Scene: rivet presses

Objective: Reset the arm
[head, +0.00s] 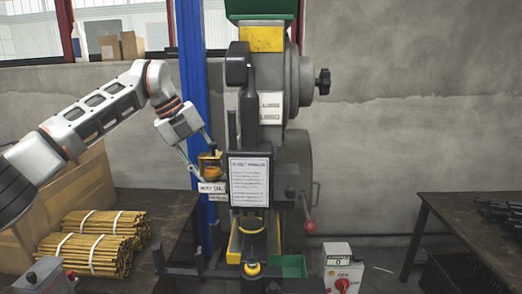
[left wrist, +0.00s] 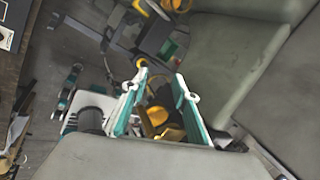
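My left arm (head: 98,115) reaches in from the left in the head view, bent at a raised joint. Its gripper (head: 205,161) points down beside the press, near a yellow-orange part (head: 209,168) above a small white label. In the left wrist view the two fingers of my left gripper (left wrist: 160,73) stand apart. A yellow-orange thing (left wrist: 155,117) shows between them; contact cannot be told, and no finger looks closed on it. My right arm and gripper are not in view.
The rivet press (head: 262,110) stands in the centre, with a printed sheet (head: 249,182) and a red-knobbed lever (head: 309,226). Bundled yellow rods (head: 95,240) lie on the left table. A control box (head: 341,270) is at lower right. A dark table (head: 470,225) stands right.

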